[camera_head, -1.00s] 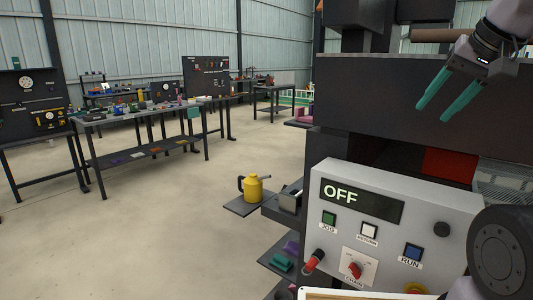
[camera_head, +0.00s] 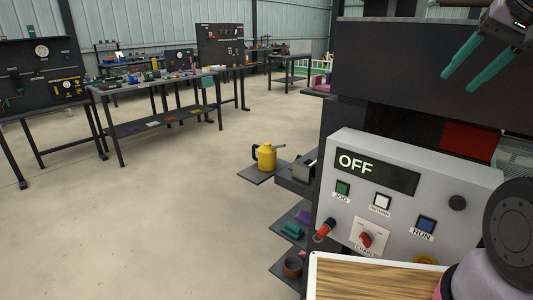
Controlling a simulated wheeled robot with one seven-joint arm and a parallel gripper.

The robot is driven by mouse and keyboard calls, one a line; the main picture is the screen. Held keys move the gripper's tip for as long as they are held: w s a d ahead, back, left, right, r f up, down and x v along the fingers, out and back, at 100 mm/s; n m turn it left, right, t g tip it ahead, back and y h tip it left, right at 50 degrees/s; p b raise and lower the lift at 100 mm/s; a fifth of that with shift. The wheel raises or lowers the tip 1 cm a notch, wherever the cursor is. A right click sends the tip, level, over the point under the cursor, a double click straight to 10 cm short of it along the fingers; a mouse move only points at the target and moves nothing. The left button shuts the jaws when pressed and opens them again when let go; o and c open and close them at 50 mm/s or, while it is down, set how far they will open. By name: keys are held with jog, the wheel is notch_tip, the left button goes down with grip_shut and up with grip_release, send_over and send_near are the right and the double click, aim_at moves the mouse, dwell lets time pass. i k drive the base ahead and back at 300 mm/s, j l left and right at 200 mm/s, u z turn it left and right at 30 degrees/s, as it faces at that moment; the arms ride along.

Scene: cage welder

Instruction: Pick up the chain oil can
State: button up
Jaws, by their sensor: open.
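A yellow oil can (camera_head: 266,157) with a dark handle on its left and a spout pointing right stands upright on a small dark shelf (camera_head: 254,176) at the machine's left side. My gripper (camera_head: 462,84) is at the upper right, in front of the machine's dark upper body. Its two teal fingers are apart with nothing between them. The gripper is well to the right of the can and higher in the picture, not touching it.
A grey control panel (camera_head: 325,225) reading OFF stands right of the can. Lower shelves hold a teal item (camera_head: 292,230) and a brown round item (camera_head: 293,267). A wooden-topped board (camera_head: 370,282) is at the bottom. Workbenches (camera_head: 150,82) stand behind; the floor at left is clear.

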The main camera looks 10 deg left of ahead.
aim_at(266, 159)
jog(key=j+z, duration=0.35)
jog(key=j, duration=0.8)
jog(key=i+j+z, duration=0.2)
jog(key=j, duration=0.4)
jog(key=j+z, duration=0.2)
jog(key=j, duration=0.35)
jog(key=i, duration=0.2)
